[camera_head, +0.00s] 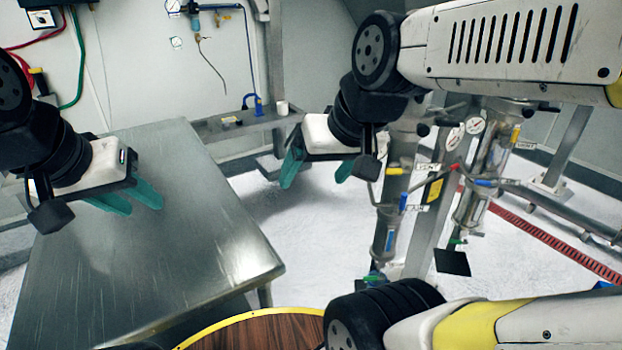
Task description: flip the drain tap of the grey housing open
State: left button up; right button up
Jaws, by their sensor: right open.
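A grey upright housing (404,150) stands right of centre, partly hidden by my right arm. A yellow tap handle (398,171) is on it, near a label that seems to read VENT. Lower down is an upright blue tap handle (403,202), beside a label (417,208) too small to read surely. A second housing (472,205) stands behind to the right, with its own yellow and blue handles. My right gripper (314,178) is open and empty, left of the front housing and apart from its handles. My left gripper (142,205) is open and empty above the metal table.
A bare metal table (200,240) fills the left side. A round wooden top with a yellow rim (255,325) is at the front. A black square plate (452,262) is near the housings' lower ends. A bench (235,128) stands along the back wall.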

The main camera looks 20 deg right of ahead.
aim_at(370, 279)
jog(key=z, duration=1.3)
